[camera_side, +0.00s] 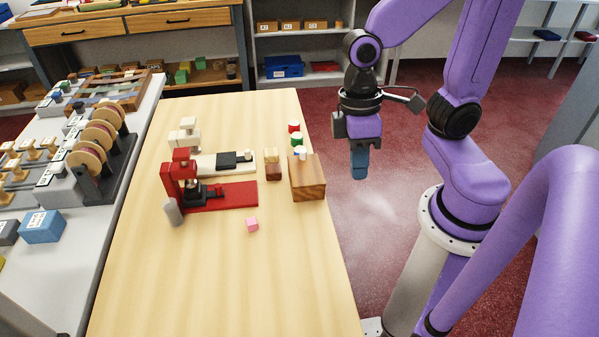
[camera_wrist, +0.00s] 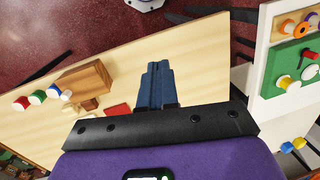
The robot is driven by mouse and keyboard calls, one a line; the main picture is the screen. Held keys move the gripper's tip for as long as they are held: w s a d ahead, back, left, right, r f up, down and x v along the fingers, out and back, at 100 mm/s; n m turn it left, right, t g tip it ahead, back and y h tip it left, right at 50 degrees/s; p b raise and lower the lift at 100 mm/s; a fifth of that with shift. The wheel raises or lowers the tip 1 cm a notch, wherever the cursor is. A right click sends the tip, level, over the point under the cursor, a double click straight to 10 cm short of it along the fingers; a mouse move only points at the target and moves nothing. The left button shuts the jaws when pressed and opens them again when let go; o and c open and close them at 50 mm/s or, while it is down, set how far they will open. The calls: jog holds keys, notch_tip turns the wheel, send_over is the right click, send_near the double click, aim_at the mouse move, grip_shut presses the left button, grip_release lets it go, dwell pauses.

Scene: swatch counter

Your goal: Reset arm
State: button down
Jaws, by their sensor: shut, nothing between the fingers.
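My gripper (camera_side: 359,172) hangs pointing down in the side view, beyond the right edge of the wooden table (camera_side: 215,290) and to the right of a brown wooden block (camera_side: 308,184). Its blue fingers are together and hold nothing. In the wrist view the fingers of my gripper (camera_wrist: 157,66) also show shut, with the table top (camera_wrist: 190,50) behind them. My arm is raised and bent, clear of the objects.
A red press-like device (camera_side: 228,196) and a white one (camera_side: 207,163) stand on the table. Small red, green and blue-white cylinders stand near the brown block. A grey bench (camera_side: 50,290) is at left. The table's front is clear.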

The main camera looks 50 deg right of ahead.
jog(key=s+n, duration=0.1)
jog(key=s+d+n+t, duration=0.1)
jog(key=n, duration=0.1)
jog(key=s+d+r+n, duration=0.1)
jog(key=shift+d+r+n+t, duration=0.1)
jog(key=shift+n+t, duration=0.3)
